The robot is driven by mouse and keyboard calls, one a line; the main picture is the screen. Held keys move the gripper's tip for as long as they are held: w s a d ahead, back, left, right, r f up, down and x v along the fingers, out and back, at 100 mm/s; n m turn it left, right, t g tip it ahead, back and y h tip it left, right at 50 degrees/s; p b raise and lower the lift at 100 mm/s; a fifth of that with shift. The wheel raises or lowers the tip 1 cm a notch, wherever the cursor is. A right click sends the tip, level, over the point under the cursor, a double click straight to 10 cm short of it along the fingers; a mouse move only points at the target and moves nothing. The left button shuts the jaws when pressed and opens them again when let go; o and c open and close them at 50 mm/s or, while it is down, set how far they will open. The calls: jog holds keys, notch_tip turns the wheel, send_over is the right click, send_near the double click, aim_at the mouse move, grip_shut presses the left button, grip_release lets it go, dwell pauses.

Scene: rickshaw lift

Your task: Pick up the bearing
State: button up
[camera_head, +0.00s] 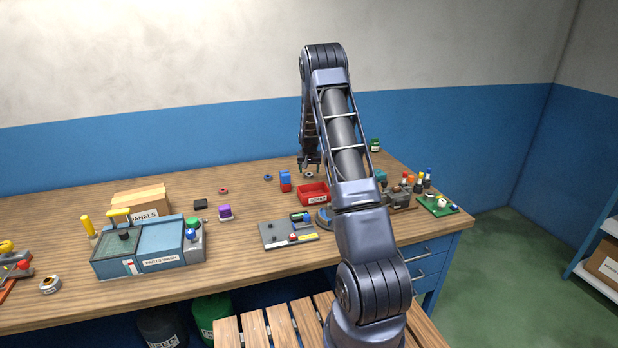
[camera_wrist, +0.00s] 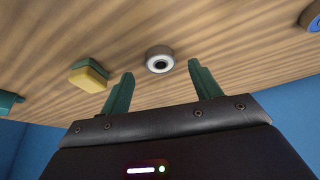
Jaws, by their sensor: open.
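The bearing (camera_wrist: 161,69) is a small grey ring with a pale face and a dark centre. It lies flat on the wooden table. In the head view it is a tiny ring (camera_head: 309,175) just below my gripper (camera_head: 308,161), near the back of the table. In the wrist view my gripper (camera_wrist: 160,71) is open, with its two green fingers apart. The bearing shows between and just beyond the fingertips. No contact with it is visible, and nothing is held.
A red bin (camera_head: 313,194) and a red-and-blue item (camera_head: 286,181) stand close by. A yellow-and-green block (camera_wrist: 89,77) lies left in the wrist view. A grey fixture board (camera_head: 287,235) is nearer the front. The blue wall is behind the table.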

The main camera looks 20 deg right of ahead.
aim_at(309, 175)
jog(key=x, duration=0.2)
jog(key=shift+w+f, duration=0.15)
jog(key=shift+f, duration=0.25)
jog(key=c, duration=1.1)
jog(key=shift+r, duration=0.15)
notch_tip(309, 175, up, 20)
jog(key=shift+f, duration=0.1)
